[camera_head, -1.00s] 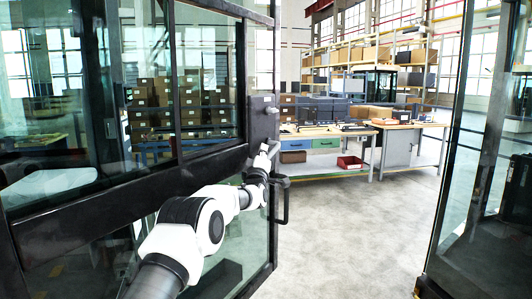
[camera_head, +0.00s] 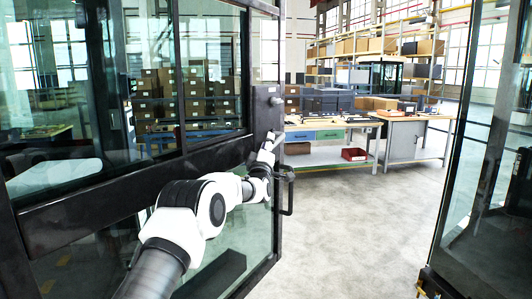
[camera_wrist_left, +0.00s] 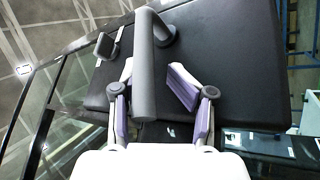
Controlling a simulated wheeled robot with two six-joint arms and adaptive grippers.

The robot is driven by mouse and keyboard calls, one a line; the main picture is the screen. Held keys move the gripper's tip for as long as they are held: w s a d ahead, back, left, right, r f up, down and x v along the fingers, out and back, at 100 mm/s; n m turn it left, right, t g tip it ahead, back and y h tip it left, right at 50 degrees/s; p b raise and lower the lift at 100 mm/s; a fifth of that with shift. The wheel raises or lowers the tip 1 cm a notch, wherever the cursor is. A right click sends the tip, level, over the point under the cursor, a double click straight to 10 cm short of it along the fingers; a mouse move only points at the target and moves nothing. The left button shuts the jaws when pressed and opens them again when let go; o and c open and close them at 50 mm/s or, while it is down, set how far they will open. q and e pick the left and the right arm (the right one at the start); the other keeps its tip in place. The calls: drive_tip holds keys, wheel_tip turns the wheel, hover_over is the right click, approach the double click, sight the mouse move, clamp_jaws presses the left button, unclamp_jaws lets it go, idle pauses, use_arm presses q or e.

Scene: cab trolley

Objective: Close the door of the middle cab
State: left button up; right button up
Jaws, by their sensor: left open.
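The cab door (camera_head: 95,198) is a glass panel in a black frame, standing open on the left of the head view. Its dark handle (camera_head: 288,192) is on the door's free edge. My left arm reaches across the door, and my left gripper (camera_head: 268,150) is small beside the handle. In the left wrist view my left gripper (camera_wrist_left: 155,100) is open, with the grey handle bar (camera_wrist_left: 145,65) between its fingers. The fingers do not look closed on it. My right gripper is not in view.
A workbench (camera_head: 330,158) with a red bin (camera_head: 354,154) stands beyond the doorway, with shelving (camera_head: 360,48) behind. Another glass panel (camera_head: 462,170) with a dark frame stands at the right. Clear grey floor (camera_head: 350,235) lies between door and panel.

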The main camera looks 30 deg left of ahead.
sight(242, 174)
use_arm(q)
drive_tip(key=v, duration=0.6)
drive_tip(key=shift+s+d, duration=0.35)
drive_tip(key=shift+s+a+f+b, duration=0.6)
drive_tip(key=shift+s+b, duration=0.05)
drive_tip(key=shift+s, duration=0.35)
drive_tip(key=shift+s+a+f+b, duration=0.6)
drive_tip(key=shift+s+f+b, duration=0.05)
drive_tip(key=shift+s, duration=0.35)
drive_tip(key=shift+s+a+f+b, duration=0.6)
drive_tip(key=shift+s+b, duration=0.05)
drive_tip(key=shift+s, duration=0.35)
drive_tip(key=shift+s+f, duration=0.2)
drive_tip(key=shift+s, duration=0.2)
drive_tip(key=shift+s+a, duration=0.1)
